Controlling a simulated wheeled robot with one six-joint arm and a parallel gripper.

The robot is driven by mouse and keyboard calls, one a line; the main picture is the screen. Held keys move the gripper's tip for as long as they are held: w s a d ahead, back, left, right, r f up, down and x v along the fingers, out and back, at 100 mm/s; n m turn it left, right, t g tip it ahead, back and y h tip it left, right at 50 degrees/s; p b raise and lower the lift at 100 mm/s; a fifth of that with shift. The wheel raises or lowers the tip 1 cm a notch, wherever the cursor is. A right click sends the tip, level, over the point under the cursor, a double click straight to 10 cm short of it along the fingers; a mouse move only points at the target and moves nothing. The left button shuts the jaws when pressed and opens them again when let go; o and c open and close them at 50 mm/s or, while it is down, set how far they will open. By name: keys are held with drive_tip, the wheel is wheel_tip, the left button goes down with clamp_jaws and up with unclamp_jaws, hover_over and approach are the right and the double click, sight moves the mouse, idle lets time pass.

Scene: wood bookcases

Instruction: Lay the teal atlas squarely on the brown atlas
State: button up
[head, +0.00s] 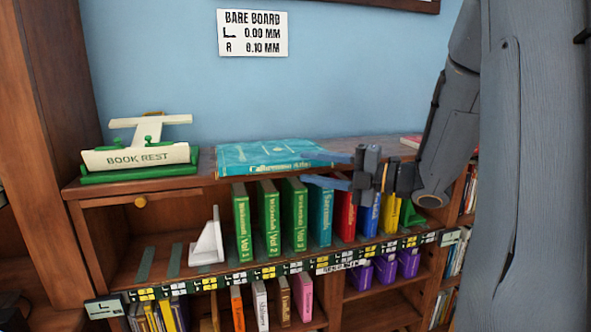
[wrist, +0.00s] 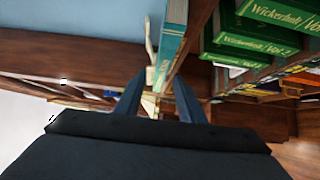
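The teal atlas (head: 265,155) lies flat on top of the bookcase, its lettered spine facing front. In the wrist view the teal atlas (wrist: 172,45) shows edge-on, its near end in the gap between my fingers. My gripper (head: 322,169) is open at the right end of the atlas, one finger above the other. The fingers also show apart in the wrist view (wrist: 158,88). I cannot tell whether either finger touches the atlas. I cannot make out a brown atlas in either view.
A book rest (head: 137,158) stands at the left of the bookcase top (head: 205,165). Green volumes (head: 268,218) and other upright books fill the shelf below, beside a white bookend (head: 207,240). A reddish book (head: 411,140) lies behind my arm at right.

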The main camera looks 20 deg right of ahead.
drive_tip(key=b+v, duration=0.1)
drive_tip(key=v, duration=0.4)
drive_tip(key=shift+s+d, duration=0.25)
